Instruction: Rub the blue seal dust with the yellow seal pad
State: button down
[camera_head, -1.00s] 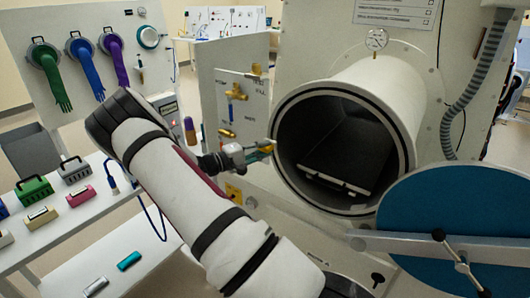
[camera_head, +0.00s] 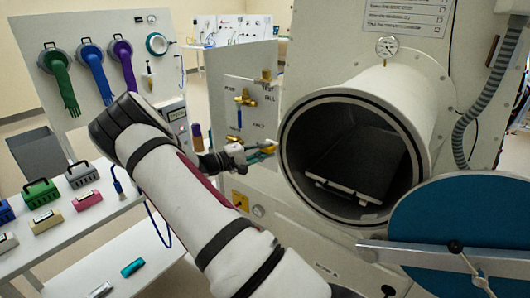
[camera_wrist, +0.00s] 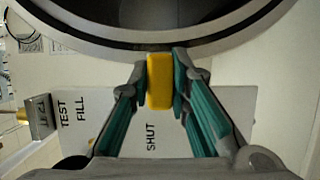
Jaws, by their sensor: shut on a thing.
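My gripper (camera_head: 268,152) is at the left rim of the round port (camera_head: 291,188) in the head view. In the wrist view my gripper (camera_wrist: 160,78) is shut on the yellow seal pad (camera_wrist: 159,88), a small rounded block between its teal-sided fingers. The pad's far end is close to the dark seal ring (camera_wrist: 190,51) of the port; I cannot tell whether they touch. I cannot make out any blue dust on the ring; the gripper and pad cover part of the view there.
The blue-faced round door (camera_head: 465,215) stands open at the lower right, with a bar and handle across it. A valve panel (camera_head: 247,112) is left of the port. A tray (camera_head: 365,160) lies inside the port. A white bench (camera_head: 70,225) with cases is at left.

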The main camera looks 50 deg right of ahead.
jog(key=s+p, duration=0.1)
jog(key=s, duration=0.1)
jog(key=s+p, duration=0.1)
jog(key=s, duration=0.1)
jog(key=s+p, duration=0.2)
jog(key=shift+s+d+r, duration=0.15)
jog(key=shift+s+d, duration=0.1)
dwell(0.3)
jog(key=shift+w, duration=0.1)
jog(key=a+p, duration=0.1)
jog(key=a, duration=0.5)
jog(key=shift+s, duration=0.25)
jog(key=shift+a, duration=0.15)
jog(key=shift+s+a, duration=0.1)
jog(key=shift+a, duration=1.3)
